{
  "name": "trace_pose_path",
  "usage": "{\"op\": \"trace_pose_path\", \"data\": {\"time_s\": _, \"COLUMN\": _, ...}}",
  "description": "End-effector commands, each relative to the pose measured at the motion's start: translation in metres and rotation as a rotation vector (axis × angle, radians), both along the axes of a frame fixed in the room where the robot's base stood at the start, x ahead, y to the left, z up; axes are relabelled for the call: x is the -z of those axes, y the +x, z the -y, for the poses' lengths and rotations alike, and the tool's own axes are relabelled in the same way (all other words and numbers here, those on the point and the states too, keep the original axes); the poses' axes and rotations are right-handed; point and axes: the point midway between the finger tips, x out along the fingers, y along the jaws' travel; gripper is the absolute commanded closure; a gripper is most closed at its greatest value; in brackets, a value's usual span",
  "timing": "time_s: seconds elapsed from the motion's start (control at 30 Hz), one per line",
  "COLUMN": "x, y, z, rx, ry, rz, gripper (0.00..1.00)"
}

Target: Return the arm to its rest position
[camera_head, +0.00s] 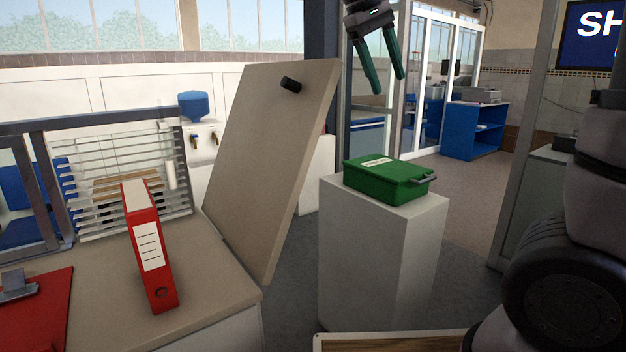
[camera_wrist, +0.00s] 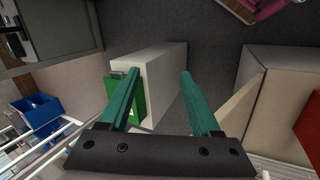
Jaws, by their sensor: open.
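My gripper (camera_head: 384,70) is at the top of the head view, pointing down with its two green fingers spread and nothing between them. In the wrist view my gripper (camera_wrist: 160,95) is also open and empty. A green box (camera_head: 388,180) with a grey handle sits on a white pedestal (camera_head: 372,260), below my gripper and apart from it. In the wrist view the green box (camera_wrist: 137,103) is partly hidden behind the left finger.
A tilted beige panel (camera_head: 270,160) with a black knob stands left of the pedestal. A red binder (camera_head: 148,245) stands on the counter (camera_head: 215,275) at left, near a metal rack (camera_head: 120,170). A blue shelf unit (camera_head: 472,130) is far back. Open floor lies behind the pedestal.

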Motion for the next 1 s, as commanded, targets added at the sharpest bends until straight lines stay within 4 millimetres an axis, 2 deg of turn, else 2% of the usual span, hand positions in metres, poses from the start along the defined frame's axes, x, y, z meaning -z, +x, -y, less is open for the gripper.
{"op": "trace_pose_path", "data": {"time_s": 0.03, "x": 0.006, "y": -0.01, "z": 0.025, "rx": 0.045, "ry": 0.076, "rz": 0.006, "gripper": 0.36}}
{"op": "trace_pose_path", "data": {"time_s": 0.1, "x": 0.016, "y": -0.024, "z": 0.047, "rx": 0.102, "ry": 0.192, "rz": 0.027, "gripper": 0.36}}
{"op": "trace_pose_path", "data": {"time_s": 0.3, "x": 0.043, "y": -0.065, "z": 0.086, "rx": 0.312, "ry": 0.515, "rz": 0.168, "gripper": 0.36}}
{"op": "trace_pose_path", "data": {"time_s": 0.43, "x": 0.056, "y": -0.083, "z": 0.098, "rx": 0.457, "ry": 0.689, "rz": 0.305, "gripper": 0.36}}
{"op": "trace_pose_path", "data": {"time_s": 0.6, "x": 0.065, "y": -0.093, "z": 0.107, "rx": 0.595, "ry": 0.822, "rz": 0.45, "gripper": 0.36}}
{"op": "trace_pose_path", "data": {"time_s": 1.0, "x": 0.068, "y": -0.095, "z": 0.109, "rx": 0.64, "ry": 0.865, "rz": 0.502, "gripper": 0.36}}
